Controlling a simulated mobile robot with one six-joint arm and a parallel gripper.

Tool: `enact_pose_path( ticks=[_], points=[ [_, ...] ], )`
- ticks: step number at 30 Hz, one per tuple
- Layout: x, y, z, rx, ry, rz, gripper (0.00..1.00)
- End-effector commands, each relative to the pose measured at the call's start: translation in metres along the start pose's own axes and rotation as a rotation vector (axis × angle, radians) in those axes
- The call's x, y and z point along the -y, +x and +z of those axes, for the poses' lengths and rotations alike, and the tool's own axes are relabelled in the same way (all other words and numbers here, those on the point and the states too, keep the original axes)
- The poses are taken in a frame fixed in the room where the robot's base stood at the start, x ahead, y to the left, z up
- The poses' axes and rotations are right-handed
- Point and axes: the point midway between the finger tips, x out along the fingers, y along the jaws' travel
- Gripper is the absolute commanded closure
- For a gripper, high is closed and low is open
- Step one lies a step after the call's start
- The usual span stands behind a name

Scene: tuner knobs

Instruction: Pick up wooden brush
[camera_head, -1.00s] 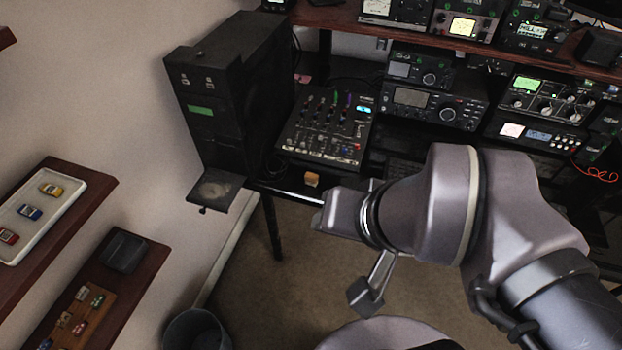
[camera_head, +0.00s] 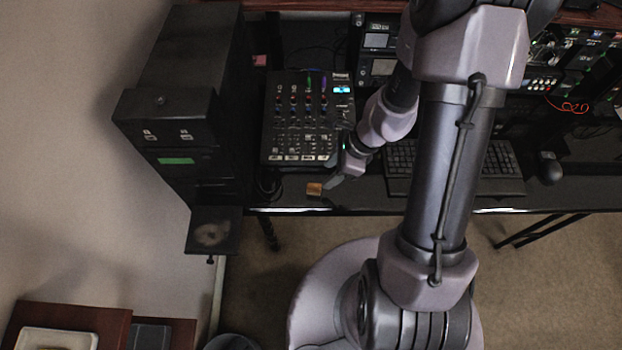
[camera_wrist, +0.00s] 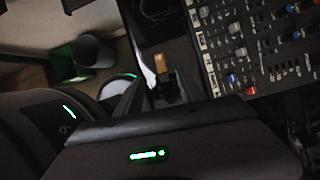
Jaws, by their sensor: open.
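The wooden brush shows as a small tan block (camera_head: 314,189) near the front edge of the black desk, below the mixer. It also shows in the wrist view (camera_wrist: 160,62), just beyond my fingertips and partly cut off by shadow. My gripper (camera_head: 336,180) hangs just right of the brush, low over the desk. In the wrist view my gripper (camera_wrist: 158,88) is open, with dark fingers pointing towards the brush and nothing between them that I can make out. I cannot tell whether a finger touches the brush.
The mixer (camera_head: 308,118) stands behind the brush. A black computer tower (camera_head: 180,110) stands to the left, with a small tray (camera_head: 214,230) sticking out in front. A keyboard (camera_head: 455,168) lies to the right. The desk's front edge is close to the brush.

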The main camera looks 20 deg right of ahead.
Motion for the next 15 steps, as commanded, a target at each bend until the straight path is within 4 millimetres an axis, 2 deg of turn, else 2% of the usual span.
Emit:
enact_pose_path(
  ticks=[1,3,8,12,15],
  points=[
    [-0.001,0.022,-0.003,0.000,-0.003,0.003,0.55],
    [0.000,0.037,-0.003,0.000,-0.003,0.002,0.55],
    [0.000,0.054,0.000,0.000,-0.004,0.000,0.55],
    [0.000,0.084,-0.001,0.000,-0.006,0.002,0.55],
    [0.000,0.100,0.000,0.000,-0.006,0.001,0.55]
  ],
)
